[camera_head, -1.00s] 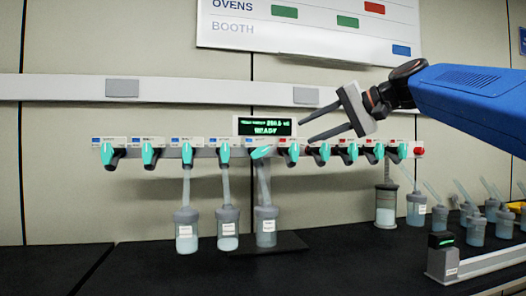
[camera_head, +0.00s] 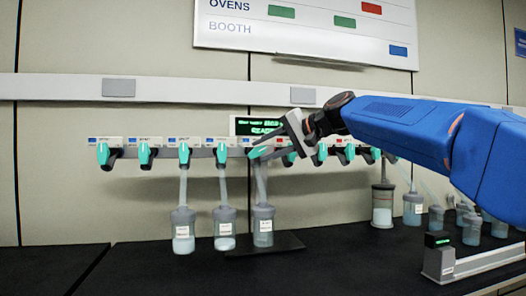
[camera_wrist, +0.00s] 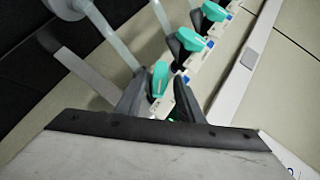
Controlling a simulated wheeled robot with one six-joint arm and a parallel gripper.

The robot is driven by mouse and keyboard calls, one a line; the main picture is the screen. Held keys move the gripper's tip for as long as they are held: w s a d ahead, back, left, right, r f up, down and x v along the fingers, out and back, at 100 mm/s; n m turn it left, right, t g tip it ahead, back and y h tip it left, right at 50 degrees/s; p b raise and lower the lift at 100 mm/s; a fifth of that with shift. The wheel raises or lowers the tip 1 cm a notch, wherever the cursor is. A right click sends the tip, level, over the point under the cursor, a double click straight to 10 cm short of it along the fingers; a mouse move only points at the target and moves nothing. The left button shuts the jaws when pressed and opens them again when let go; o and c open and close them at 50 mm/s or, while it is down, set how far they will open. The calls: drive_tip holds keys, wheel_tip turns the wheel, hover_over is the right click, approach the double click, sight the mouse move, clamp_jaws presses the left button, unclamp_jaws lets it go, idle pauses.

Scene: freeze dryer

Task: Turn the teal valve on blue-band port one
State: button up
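My gripper (camera_head: 272,145) is at this fifth valve. In the wrist view, its two dark fingers stand apart on either side of a teal handle (camera_wrist: 158,78). Whether they touch it is unclear. I cannot read the port numbers.
A green-lit display (camera_head: 256,126) is just behind my gripper and partly hidden. Two more flasks (camera_head: 182,230) (camera_head: 224,229) hang to the left. A black stand (camera_head: 285,243) is below. Several flasks and a small green-lit device (camera_head: 438,257) are at the right. The left counter is clear.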

drive_tip(key=shift+w+a+f, duration=0.2)
drive_tip(key=shift+w+a, duration=0.05)
drive_tip(key=shift+a, duration=0.25)
clamp_jaws()
